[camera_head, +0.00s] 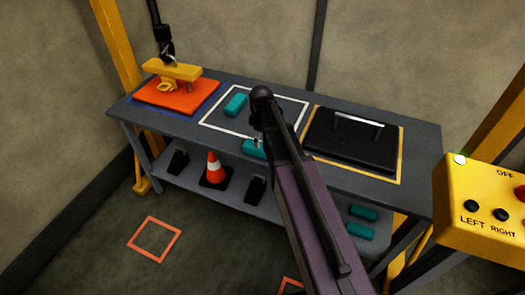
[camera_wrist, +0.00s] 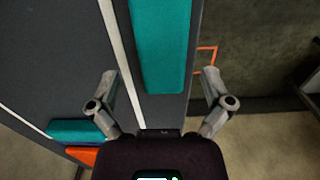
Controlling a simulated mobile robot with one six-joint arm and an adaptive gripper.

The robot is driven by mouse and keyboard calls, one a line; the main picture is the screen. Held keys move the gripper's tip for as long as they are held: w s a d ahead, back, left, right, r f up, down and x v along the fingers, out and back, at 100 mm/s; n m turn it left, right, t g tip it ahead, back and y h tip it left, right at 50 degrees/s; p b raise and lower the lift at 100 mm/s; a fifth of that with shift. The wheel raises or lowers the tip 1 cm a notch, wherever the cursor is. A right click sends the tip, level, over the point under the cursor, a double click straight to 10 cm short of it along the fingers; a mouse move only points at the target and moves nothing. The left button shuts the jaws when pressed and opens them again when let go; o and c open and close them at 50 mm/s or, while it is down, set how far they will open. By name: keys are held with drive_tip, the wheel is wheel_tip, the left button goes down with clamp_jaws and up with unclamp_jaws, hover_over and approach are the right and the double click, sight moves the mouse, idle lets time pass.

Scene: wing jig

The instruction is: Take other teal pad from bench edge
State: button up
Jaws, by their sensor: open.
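A teal pad (camera_head: 254,149) lies at the front edge of the bench, partly hidden by my arm in the head view. In the wrist view, this teal pad (camera_wrist: 160,45) runs lengthwise between the fingers of my gripper (camera_wrist: 160,76). The fingers are spread wide, apart from the pad, one on the bench side and one beyond the edge. In the head view my gripper (camera_head: 258,138) is just above the pad, mostly hidden by the arm. A second teal pad (camera_head: 236,104) lies farther back inside the white outline. Another teal piece (camera_wrist: 76,131) shows at lower left in the wrist view.
The bench top (camera_head: 220,84) also carries an orange pad (camera_head: 177,96) under a yellow lifting piece (camera_head: 172,71) and a black handled plate (camera_head: 350,140). The lower shelf holds a cone (camera_head: 214,168) and two teal pads (camera_head: 362,213). A yellow control box (camera_head: 485,205) stands at right.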

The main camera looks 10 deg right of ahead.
sight(261, 147)
drive_tip(key=shift+f, duration=0.1)
drive_tip(key=shift+s+a+f+b, duration=0.1)
drive_tip(key=shift+a+f+b, duration=0.05)
drive_tip(key=shift+f+b, duration=2.45)
drive_tip(key=shift+r, duration=0.1)
drive_tip(key=c, duration=1)
